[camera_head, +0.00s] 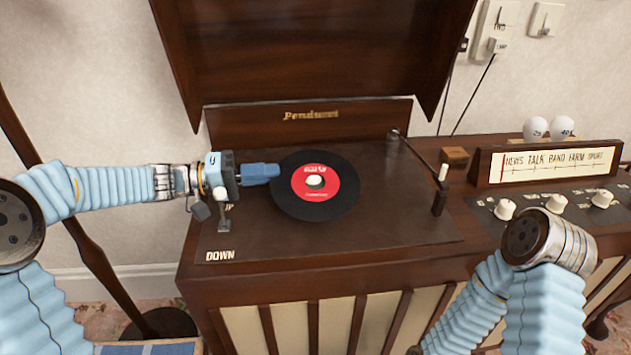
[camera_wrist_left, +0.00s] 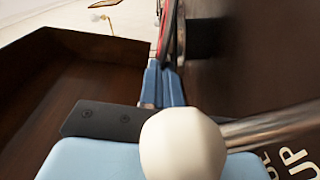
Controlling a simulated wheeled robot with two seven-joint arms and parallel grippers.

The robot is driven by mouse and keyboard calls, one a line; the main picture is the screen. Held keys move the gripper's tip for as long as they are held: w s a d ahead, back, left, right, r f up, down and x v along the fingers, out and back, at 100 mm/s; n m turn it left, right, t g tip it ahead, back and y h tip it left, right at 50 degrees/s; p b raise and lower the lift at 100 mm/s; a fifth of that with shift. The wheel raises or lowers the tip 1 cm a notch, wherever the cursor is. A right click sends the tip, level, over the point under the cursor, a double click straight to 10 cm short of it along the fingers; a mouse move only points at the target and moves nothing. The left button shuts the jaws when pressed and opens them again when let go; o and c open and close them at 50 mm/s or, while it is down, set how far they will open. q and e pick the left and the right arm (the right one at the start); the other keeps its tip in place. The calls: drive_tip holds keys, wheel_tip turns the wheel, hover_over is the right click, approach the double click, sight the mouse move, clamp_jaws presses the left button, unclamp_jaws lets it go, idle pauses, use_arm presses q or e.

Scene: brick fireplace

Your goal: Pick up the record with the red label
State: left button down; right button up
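The black record with the red label (camera_head: 330,193) lies over the turntable deck (camera_head: 388,237), label up. A round white piece shows at its centre. My left gripper (camera_head: 272,171) reaches in from the left, its blue fingertips at the record's left edge. In the left wrist view, the fingers (camera_wrist_left: 163,86) look close together, with the record (camera_wrist_left: 171,32) seen nearly edge-on at their tips. They appear shut on its rim, though the contact is small. Whether the record is clear of the platter cannot be told. My right gripper is not in view; only part of that arm shows at lower right.
The raised wooden lid (camera_head: 320,50) stands behind the deck. The tonearm (camera_head: 420,160) is right of the record. A lever (camera_head: 224,215) stands close to my left gripper, by the word DOWN. A radio panel with knobs (camera_head: 555,203) is at the right.

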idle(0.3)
use_arm(q)
wheel_tip(320, 180, up, 8)
drive_tip(key=r, duration=0.1)
drive_tip(key=f+n, duration=0.1)
drive_tip(key=w+f+n, duration=0.1)
drive_tip(key=f, duration=0.1)
drive_tip(key=a+f+n+t, duration=0.1)
drive_tip(key=shift+w+f+n, duration=0.15)
drive_tip(key=shift+w+n, duration=0.15)
drive_tip(key=shift+n, duration=0.1)
wheel_tip(320, 180, down, 4)
drive_tip(key=b, duration=0.4)
drive_tip(key=shift+b, duration=0.3)
drive_tip(key=shift+b, duration=0.65)
idle(1.0)
